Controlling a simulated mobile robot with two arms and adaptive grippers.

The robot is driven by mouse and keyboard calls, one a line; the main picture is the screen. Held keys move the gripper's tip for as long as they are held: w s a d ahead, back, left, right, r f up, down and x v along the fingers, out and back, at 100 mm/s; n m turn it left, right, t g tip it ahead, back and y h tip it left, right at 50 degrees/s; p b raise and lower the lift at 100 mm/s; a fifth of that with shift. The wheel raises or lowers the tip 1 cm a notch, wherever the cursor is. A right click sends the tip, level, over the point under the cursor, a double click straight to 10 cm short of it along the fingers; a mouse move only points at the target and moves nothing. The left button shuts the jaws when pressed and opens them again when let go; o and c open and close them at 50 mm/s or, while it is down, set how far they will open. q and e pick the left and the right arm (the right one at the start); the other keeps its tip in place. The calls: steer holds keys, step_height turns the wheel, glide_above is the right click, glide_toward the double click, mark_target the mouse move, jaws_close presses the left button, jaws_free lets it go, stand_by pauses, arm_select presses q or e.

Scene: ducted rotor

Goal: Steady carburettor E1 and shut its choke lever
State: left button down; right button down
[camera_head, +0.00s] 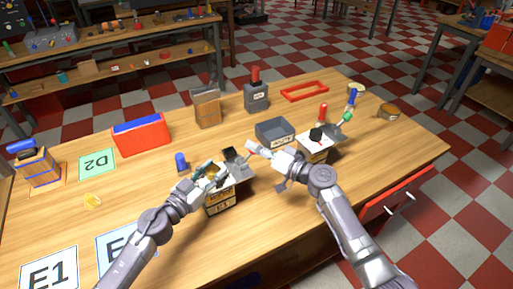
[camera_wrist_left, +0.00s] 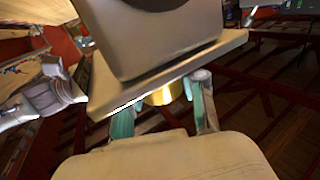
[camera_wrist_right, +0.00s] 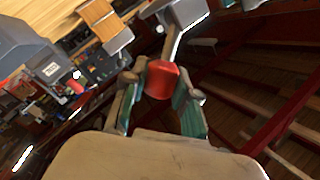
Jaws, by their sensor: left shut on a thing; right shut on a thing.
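Carburettor E1 (camera_head: 236,166) is a grey metal body on a wooden block marked E1 (camera_head: 220,203), near the table's middle. My left gripper (camera_head: 203,172) comes in at its left side. In the left wrist view its teal-padded fingers (camera_wrist_left: 162,107) are shut on a brass cylinder (camera_wrist_left: 163,94) under a grey flange (camera_wrist_left: 170,75). My right gripper (camera_head: 253,147) is at the upper right of the carburettor. In the right wrist view its fingers are shut on the red knob (camera_wrist_right: 162,80) of a grey choke lever (camera_wrist_right: 173,42).
A similar unit with a red-knobbed lever (camera_head: 322,113) stands to the right, close to my right arm. A red bin (camera_head: 142,134) is farther left. The table's front left holds label cards (camera_head: 48,272).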

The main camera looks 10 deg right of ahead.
mark_target(245, 158)
steer(key=shift+a+r, duration=0.1)
stand_by(0.3)
steer(key=shift+s+a+r+n+g+h, duration=0.15)
steer(key=shift+a+r+n+h, duration=0.1)
steer(key=shift+n, duration=0.35)
steer(key=shift+s+a+r+n+g+h, duration=0.15)
steer(key=shift+r+n+h, duration=0.1)
steer(key=shift+n, duration=0.35)
steer(key=shift+s+a+r+n+h, duration=0.1)
steer(key=shift+a+r+n+h, duration=0.15)
steer(key=shift+n, duration=0.3)
steer(key=shift+s+a+r+n+h, duration=0.15)
steer(key=shift+a+n, duration=0.2)
steer(key=shift+n, duration=0.2)
steer(key=shift+s+a+r+n+g+h, duration=0.1)
steer(key=shift+s+a+n+g+h, duration=0.15)
steer(key=shift+a+n+h, duration=0.55)
steer(key=shift+s+a+n+h, duration=0.3)
steer(key=shift+a+n+h, duration=0.3)
steer(key=shift+n, duration=0.6)
steer(key=c, duration=0.9)
jaws_free()
steer(key=shift+o, duration=0.2)
